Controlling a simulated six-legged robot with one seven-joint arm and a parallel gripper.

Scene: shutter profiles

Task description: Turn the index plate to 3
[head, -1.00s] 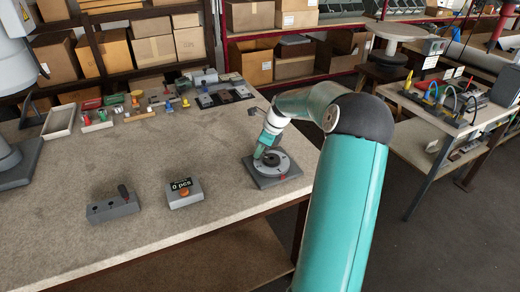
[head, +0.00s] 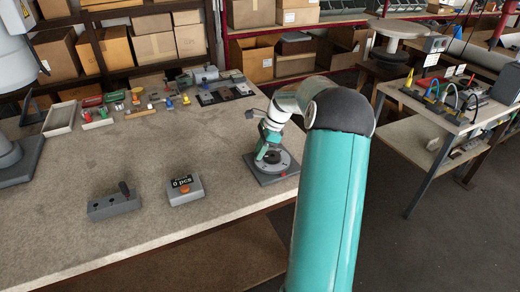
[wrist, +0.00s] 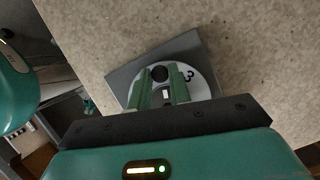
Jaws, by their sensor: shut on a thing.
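The index plate is a pale round disc (wrist: 207,88) on a dark square base (head: 275,179) near the right edge of the bench. In the wrist view a black numeral 3 shows on the disc, just right of my fingers. My gripper (wrist: 161,76) is shut on the plate's dark knob (wrist: 159,73), with a green finger on either side of it. In the head view my gripper (head: 265,153) reaches down onto the left part of the disc. The fingers hide part of the disc, and I cannot read any other numbers.
Several small parts and trays lie at the back of the bench. The bench middle is clear.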

